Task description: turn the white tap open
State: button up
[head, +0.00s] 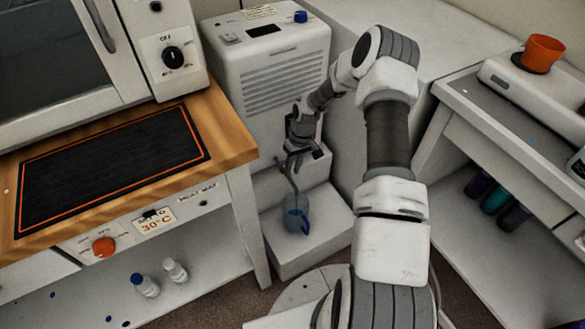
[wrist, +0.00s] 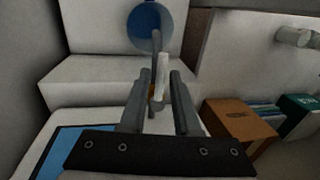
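The white tap (wrist: 162,76) shows in the wrist view as a small upright white handle beside a thin grey pipe (wrist: 155,45). My gripper (wrist: 158,78) has its two grey fingers apart, one on each side of the handle. I see gaps between the handle and the fingers, and cannot tell if either touches it. In the head view my gripper (head: 297,158) is in front of the white cabinet machine, above a bluish see-through vessel (head: 294,212) on a white step. The tap handle cannot be made out there.
The white machine (head: 268,70) stands behind my gripper. A wooden bench (head: 232,140) with a black mat is at the left. A right-hand bench (head: 480,130) bears an orange cup (head: 540,52). A brown box (wrist: 240,125) and green box (wrist: 300,115) lie right in the wrist view.

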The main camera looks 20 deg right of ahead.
jog(key=shift+o, duration=0.8)
jog(key=d+r+p, duration=0.3)
jog(key=r+p, duration=0.1)
jog(key=r, duration=1.3)
jog(key=shift+w, duration=0.35)
jog(key=shift+d, duration=0.1)
jog(key=shift+r, duration=0.1)
